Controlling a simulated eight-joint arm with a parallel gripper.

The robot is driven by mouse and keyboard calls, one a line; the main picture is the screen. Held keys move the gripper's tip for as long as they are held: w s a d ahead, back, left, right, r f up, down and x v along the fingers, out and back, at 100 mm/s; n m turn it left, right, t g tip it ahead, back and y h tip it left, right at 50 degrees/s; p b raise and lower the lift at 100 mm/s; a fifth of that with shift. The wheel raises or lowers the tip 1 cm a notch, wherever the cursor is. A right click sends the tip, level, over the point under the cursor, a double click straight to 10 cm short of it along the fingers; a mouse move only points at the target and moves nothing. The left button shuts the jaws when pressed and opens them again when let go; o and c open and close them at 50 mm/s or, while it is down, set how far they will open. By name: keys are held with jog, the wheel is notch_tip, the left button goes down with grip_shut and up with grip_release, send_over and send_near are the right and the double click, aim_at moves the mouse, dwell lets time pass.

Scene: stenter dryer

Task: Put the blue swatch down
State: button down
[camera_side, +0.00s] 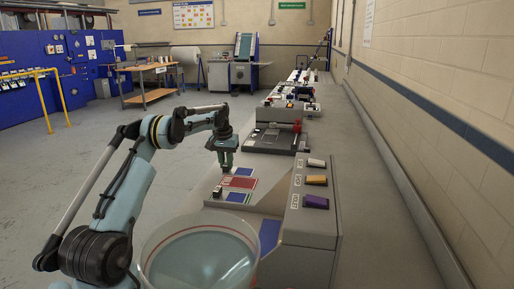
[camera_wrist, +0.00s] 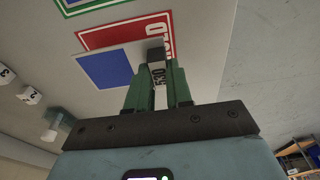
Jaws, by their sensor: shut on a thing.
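My gripper (camera_side: 226,168) is low over the grey bench top in the side view, pointing down. In the wrist view its green fingers (camera_wrist: 158,88) are closed on a narrow grey block (camera_wrist: 156,55) with a white label, apparently reading 530. A blue square (camera_wrist: 105,71) with a pale edge shows just left of the block, against a red panel (camera_wrist: 105,38) marked HOLD. I cannot tell whether the blue square is joined to the block, or whether it touches the bench. A green-bordered panel (camera_wrist: 88,5) with blue inside lies beyond. The red panel also shows in the side view (camera_side: 238,183).
A console (camera_side: 310,215) with white, orange and purple buttons stands right of the panels. A large clear tub (camera_side: 200,260) is in the foreground. A dark-plated device (camera_side: 275,138) sits farther along the bench. Small white numbered blocks (camera_wrist: 30,96) show at left.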

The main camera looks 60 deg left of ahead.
aim_at(226, 172)
jog(key=shift+a+f, duration=0.1)
jog(key=shift+f, duration=1.95)
jog(key=shift+f, duration=0.15)
jog(key=c, duration=1)
grip_release()
